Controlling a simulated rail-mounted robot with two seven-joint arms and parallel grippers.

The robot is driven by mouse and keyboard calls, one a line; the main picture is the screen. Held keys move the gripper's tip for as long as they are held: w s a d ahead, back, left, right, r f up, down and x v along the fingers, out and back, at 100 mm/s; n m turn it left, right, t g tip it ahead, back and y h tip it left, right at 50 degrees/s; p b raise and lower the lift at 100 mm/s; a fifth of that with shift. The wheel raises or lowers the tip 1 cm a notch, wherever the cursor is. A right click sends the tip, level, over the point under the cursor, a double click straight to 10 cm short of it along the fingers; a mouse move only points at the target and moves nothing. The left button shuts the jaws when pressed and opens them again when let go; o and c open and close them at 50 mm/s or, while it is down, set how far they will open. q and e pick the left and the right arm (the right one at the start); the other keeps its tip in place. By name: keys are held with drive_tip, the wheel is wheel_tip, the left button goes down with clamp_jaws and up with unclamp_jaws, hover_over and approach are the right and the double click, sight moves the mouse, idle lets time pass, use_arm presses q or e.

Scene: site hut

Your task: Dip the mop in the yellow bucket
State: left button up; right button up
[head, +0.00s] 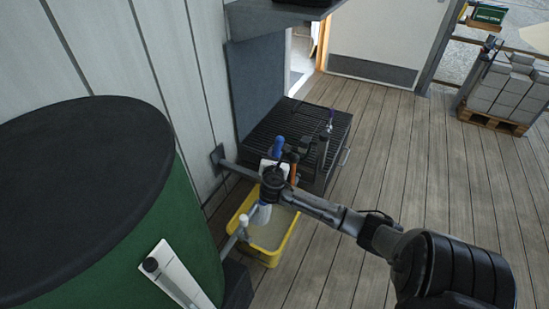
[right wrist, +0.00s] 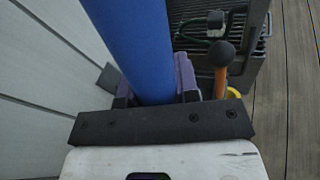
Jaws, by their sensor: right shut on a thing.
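The yellow bucket (head: 291,240) stands on the plank floor in the head view, with pale contents inside. My right gripper (head: 272,178) is above the bucket's back part. It is shut on the blue mop handle (head: 278,146), which also shows large between the purple finger pads of my right gripper (right wrist: 157,95) in the right wrist view (right wrist: 135,45). A whitish end, seemingly the mop head (head: 262,214), hangs below the gripper at the bucket. I cannot tell whether it touches the contents. My left gripper is not in view.
A large green drum with a black lid (head: 75,190) stands at the left. A dark slatted bench (head: 330,128) is behind the bucket. An orange handle with a black ball end (right wrist: 221,70) stands close to the mop. Floor at the right is clear; grey blocks on a pallet (head: 505,95) stand far right.

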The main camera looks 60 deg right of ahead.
wheel_tip(320, 180, down, 25)
drive_tip(key=b, duration=1.3)
drive_tip(key=shift+r+b, duration=0.2)
drive_tip(key=shift+b, duration=0.2)
idle(0.3)
idle(0.6)
